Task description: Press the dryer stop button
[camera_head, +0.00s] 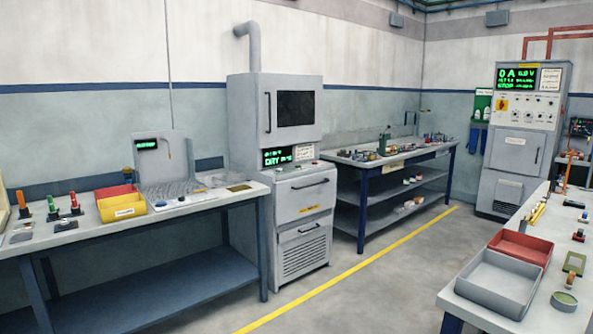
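The dryer (292,210) is a tall grey cabinet standing against the wall at the middle of the view. It has a dark window (295,108) in its upper door. Below that, a green-lit display (277,157) shows a word that reads DRY. Small controls sit on the sloped ledge under the display. They are too small for me to tell which one is the stop button. My gripper is not in view.
A bench (90,232) with yellow and red bins stands left of the dryer. Another bench (372,163) stands to its right. At the right, a near table (470,300) holds grey and red trays. The floor in front of the dryer, crossed by a yellow line (345,275), is clear.

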